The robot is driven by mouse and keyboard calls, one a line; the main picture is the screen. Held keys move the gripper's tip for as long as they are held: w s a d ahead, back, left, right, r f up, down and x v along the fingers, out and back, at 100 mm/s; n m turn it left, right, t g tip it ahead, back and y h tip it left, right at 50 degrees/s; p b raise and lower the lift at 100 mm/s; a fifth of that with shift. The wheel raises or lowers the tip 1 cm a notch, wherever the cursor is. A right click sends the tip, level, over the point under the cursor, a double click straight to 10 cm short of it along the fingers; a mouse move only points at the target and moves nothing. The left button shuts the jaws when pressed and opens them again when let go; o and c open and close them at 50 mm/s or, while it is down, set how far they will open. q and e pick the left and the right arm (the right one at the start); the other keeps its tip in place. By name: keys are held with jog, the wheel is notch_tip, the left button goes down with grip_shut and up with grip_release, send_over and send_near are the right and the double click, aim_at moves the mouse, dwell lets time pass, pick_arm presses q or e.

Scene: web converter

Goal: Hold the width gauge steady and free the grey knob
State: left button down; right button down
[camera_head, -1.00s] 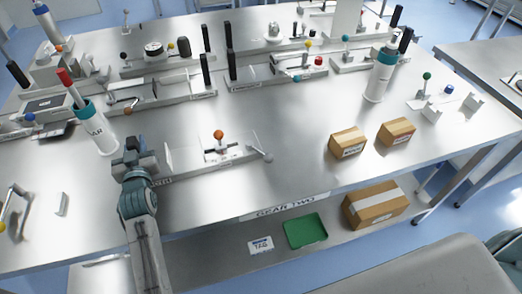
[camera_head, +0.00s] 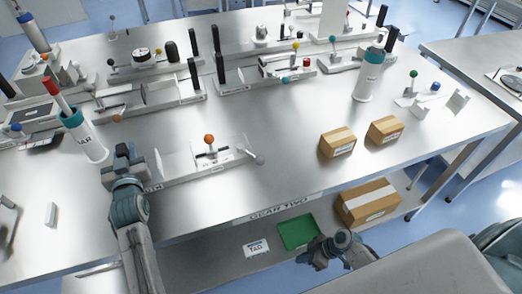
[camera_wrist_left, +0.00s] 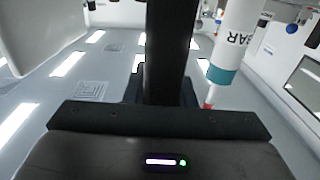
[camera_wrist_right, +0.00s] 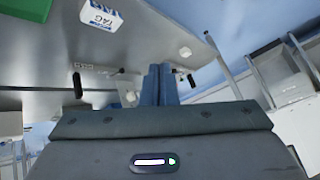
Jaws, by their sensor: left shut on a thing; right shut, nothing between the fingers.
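The fixture that I take for the width gauge (camera_head: 205,167) is a low silvery rail with upright plates and an orange ball knob (camera_head: 209,139), near the table's front edge. A short lever with a grey end, apparently the grey knob (camera_head: 257,158), sticks out at its right end. My left gripper (camera_head: 121,160) is at the gauge's left end, shut on a black upright handle (camera_wrist_left: 172,45), which it hides in the head view. My right gripper (camera_head: 308,252) is shut and empty, in front of the table near the lower shelf; its closed fingers show in the right wrist view (camera_wrist_right: 160,85).
Two small cartons (camera_head: 337,144) (camera_head: 385,130) stand right of the gauge. A white bottle with a teal collar (camera_head: 91,143) stands behind my left gripper. The lower shelf holds a green tray (camera_head: 298,231), a tag card (camera_head: 256,247) and a larger carton (camera_head: 367,201).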

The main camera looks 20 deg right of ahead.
jog(key=a+r+n+g+y, duration=0.15)
jog(key=r+n, duration=0.25)
jog(key=r, duration=0.4)
jog(key=a+r+n+g+y, duration=0.1)
jog(key=a+r+n+y, duration=0.3)
jog(key=r, duration=0.5)
jog(key=a+r+n+g+y, duration=0.1)
jog(key=a+r+n+y, duration=0.1)
jog(key=r+n, duration=0.45)
jog(key=w+d+r+m+g+y, duration=0.1)
jog(key=d+r+g, duration=0.15)
jog(key=r, duration=0.45)
jog(key=w+d+r+m+g+y, duration=0.15)
jog(key=r+g, duration=0.25)
jog(key=r, duration=0.4)
jog(key=w+d+m+t+h, duration=0.3)
jog(key=w+m, duration=0.1)
jog(key=w, duration=0.3)
jog(key=w+d+r+m+t+h, duration=0.1)
jog(key=w+d+m+t+h, duration=0.2)
jog(key=w+m, duration=0.2)
jog(key=w+d+r+m+t+h, duration=0.1)
jog(key=w+d+m+t+h, duration=0.2)
jog(key=w, duration=0.6)
jog(key=shift+d+m+h, duration=0.35)
jog(key=shift+m+h, duration=0.05)
jog(key=shift+m, duration=0.7)
